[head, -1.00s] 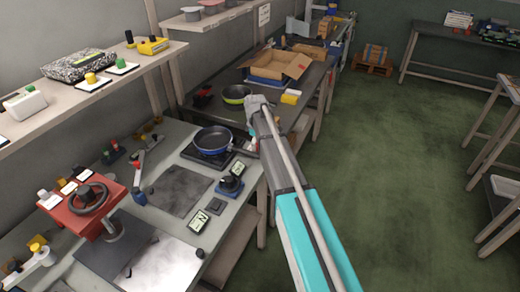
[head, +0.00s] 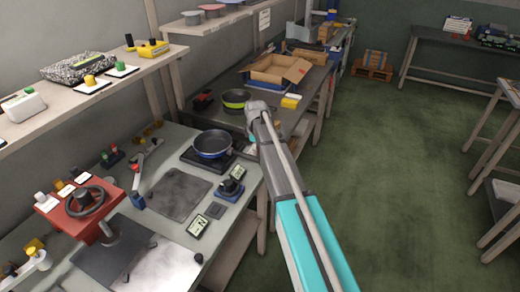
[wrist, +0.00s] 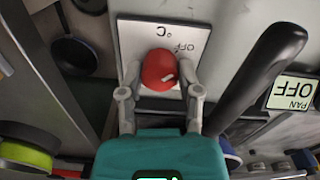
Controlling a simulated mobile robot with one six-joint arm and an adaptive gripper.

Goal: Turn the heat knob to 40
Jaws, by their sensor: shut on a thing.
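The red heat knob (wrist: 160,70) sits on a white plate (wrist: 135,35) marked "OFF" and "°C" in the wrist view. A short pale mark shows on the knob's face near its lower right. My gripper (wrist: 161,92) has one finger on each side of the knob and is shut on it. A small display (wrist: 291,92) right of the knob reads "PAN OFF", upside down in this view. In the head view my arm reaches toward the bench by the blue pan (head: 212,143), and the knob and fingertips are hidden.
A dark pan handle (wrist: 262,70) runs close to the right of my gripper. A green-banded pan (head: 236,98) and an open cardboard box (head: 277,70) stand on the far bench. A red handwheel unit (head: 65,212) is at left.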

